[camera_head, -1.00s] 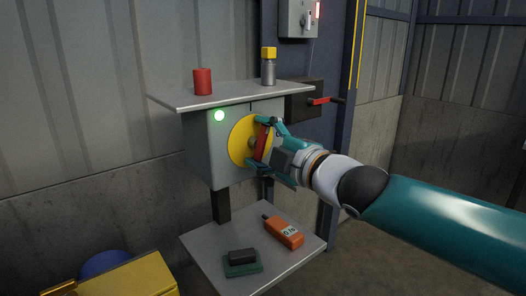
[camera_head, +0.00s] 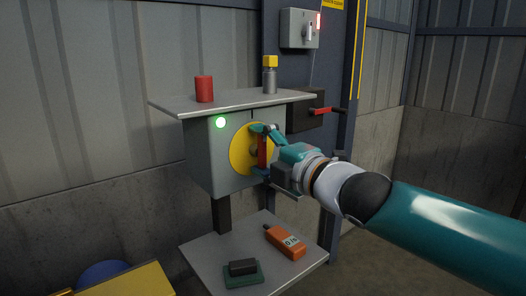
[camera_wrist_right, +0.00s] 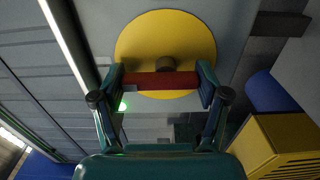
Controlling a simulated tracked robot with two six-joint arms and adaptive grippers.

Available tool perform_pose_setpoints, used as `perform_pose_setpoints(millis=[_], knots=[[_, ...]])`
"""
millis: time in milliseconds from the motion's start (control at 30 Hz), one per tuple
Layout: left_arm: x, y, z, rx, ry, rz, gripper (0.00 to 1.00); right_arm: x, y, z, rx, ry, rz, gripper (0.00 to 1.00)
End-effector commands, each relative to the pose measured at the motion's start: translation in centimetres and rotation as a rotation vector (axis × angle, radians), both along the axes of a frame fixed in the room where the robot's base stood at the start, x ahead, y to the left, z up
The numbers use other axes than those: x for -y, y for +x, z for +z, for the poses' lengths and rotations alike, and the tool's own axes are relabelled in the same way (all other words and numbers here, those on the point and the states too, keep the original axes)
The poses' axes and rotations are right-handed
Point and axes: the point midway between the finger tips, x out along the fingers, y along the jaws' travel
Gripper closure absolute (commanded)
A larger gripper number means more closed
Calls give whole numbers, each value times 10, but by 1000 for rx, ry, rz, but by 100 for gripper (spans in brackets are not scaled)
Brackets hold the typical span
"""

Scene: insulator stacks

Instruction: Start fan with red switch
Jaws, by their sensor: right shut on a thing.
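The red switch handle (camera_head: 262,151) sits on a round yellow plate (camera_head: 240,158) on the front of a grey box (camera_head: 203,150). It stands about upright in the head view. A green lamp (camera_head: 220,123) glows at the box's upper left. My right gripper (camera_head: 262,152) is shut on the red handle, with one finger at each end of it. In the right wrist view the red handle (camera_wrist_right: 160,81) lies across between the two fingertips (camera_wrist_right: 162,86), in front of the yellow plate (camera_wrist_right: 190,32). No fan shows. My left gripper is not in view.
A red cylinder (camera_head: 204,89) and a yellow-capped bottle (camera_head: 270,75) stand on the shelf (camera_head: 228,102) above the box. A red lever (camera_head: 328,110) juts out at the right. An orange meter (camera_head: 285,242) and a green-based block (camera_head: 243,272) lie on the lower shelf (camera_head: 210,254).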

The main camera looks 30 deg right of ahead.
Motion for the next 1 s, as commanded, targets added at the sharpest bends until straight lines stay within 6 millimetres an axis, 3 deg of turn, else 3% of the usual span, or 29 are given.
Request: perform_pose_setpoints(millis=[67,100,233,667,1000], knots=[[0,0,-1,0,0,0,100,-2,1,-6,-13,-5,5,60],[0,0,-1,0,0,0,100,-2,1,-6,-13,-5,5,19],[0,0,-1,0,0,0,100,-2,1,-5,-11,-4,4,0],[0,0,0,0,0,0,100,0,-2,-2,-4,-1,1,0],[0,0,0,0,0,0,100,2,-30,-2,-3,-3,0,0]])
